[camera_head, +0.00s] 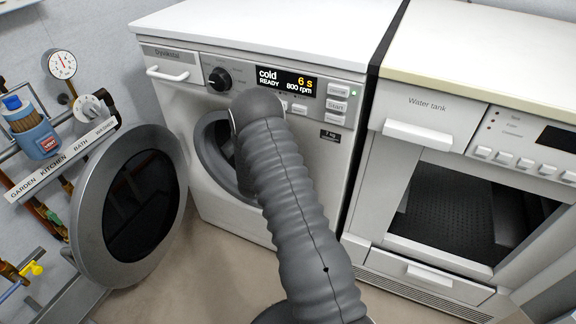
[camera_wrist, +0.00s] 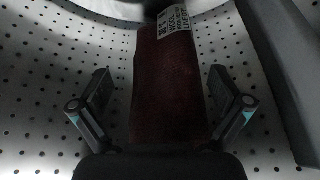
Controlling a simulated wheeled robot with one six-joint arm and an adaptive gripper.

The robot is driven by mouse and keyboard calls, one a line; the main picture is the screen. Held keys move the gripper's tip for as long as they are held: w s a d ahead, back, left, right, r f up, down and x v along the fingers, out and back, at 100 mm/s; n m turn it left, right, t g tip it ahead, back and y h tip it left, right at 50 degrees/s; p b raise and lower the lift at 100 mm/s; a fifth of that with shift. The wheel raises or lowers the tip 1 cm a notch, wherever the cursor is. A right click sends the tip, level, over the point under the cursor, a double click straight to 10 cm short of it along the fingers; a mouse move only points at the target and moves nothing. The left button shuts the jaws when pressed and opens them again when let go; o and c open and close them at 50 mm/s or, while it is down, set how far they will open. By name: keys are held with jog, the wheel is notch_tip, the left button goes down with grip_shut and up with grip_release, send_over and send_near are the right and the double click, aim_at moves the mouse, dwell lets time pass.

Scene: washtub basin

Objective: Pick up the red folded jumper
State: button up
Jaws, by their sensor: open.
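The red folded jumper (camera_wrist: 168,85) lies inside the perforated metal drum in the wrist view, dark red in the dim light, with a white printed label (camera_wrist: 173,21) at its far end. My gripper (camera_wrist: 166,90) is open, with one finger on each side of the jumper and a gap to it on both sides. Whether the fingers touch the drum wall cannot be told. In the head view my arm reaches into the open washing machine (camera_head: 212,170), and my gripper and the jumper are hidden there.
The perforated drum wall (camera_wrist: 60,55) surrounds the jumper, and a grey drum rib (camera_wrist: 285,75) runs along the right. The round washer door (camera_head: 77,215) stands open at the left. A second machine (camera_head: 425,130) with an open front stands at the right.

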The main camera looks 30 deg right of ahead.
jog(key=c, duration=1.2)
